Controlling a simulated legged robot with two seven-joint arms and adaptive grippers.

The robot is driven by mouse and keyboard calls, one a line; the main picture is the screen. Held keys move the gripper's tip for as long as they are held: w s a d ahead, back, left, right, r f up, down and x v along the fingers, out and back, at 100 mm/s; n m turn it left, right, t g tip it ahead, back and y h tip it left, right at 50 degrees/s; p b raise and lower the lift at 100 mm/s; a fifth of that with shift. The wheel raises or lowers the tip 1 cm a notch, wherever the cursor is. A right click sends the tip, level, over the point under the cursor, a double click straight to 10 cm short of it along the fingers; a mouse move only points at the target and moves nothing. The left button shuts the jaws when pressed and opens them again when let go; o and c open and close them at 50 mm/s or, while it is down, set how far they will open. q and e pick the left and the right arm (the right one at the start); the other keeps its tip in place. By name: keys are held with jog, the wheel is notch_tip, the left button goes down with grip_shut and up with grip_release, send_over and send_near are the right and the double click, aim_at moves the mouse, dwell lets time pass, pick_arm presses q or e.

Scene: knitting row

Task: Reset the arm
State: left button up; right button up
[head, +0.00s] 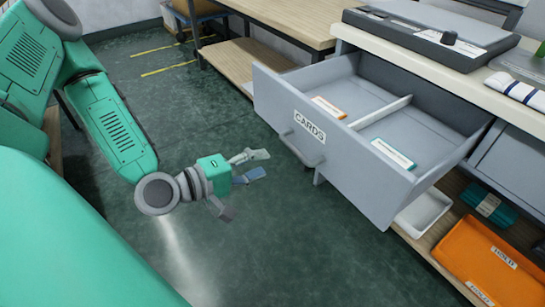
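My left arm comes in from the left, and its gripper (241,184) hangs over the dark green floor, left of and apart from the drawer. My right gripper is not in the picture. A grey drawer (341,152) labelled CARDS stands pulled out from the bench on the right. Inside it a divider (380,112) separates two compartments. An orange-and-white card (330,107) lies in the left compartment, and a teal-and-white card (393,153) lies in the right one.
A grey device with a black knob (449,38) lies on the bench top, near a white-and-blue roll (516,92). Below are a white tray (424,214), a teal box (490,207) and an orange tray (470,250) marked HOLD. A wooden table (290,18) stands behind. Floor around the gripper is clear.

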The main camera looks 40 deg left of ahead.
pick_arm(q)
jog(key=shift+s+a, duration=0.1)
jog(key=shift+s, duration=0.15)
dwell(0.4)
jog(key=s+d+f+m+g+p, duration=0.4)
jog(key=s+d+f+m+g, duration=0.1)
jog(key=s+f+m+g, duration=0.3)
jog(key=s+a+f+m+g+y+p, duration=0.1)
jog(key=s+f+m+g+y, duration=0.1)
jog(key=s+m+g, duration=0.1)
jog(key=s+a+f+m+g+y+p, duration=0.2)
jog(key=s+m+g+y, duration=0.1)
jog(key=s, duration=0.3)
jog(key=shift+a+f+m+p, duration=0.15)
jog(key=shift+a+m+p, duration=0.1)
jog(key=shift+m+p, duration=0.05)
dwell(2.2)
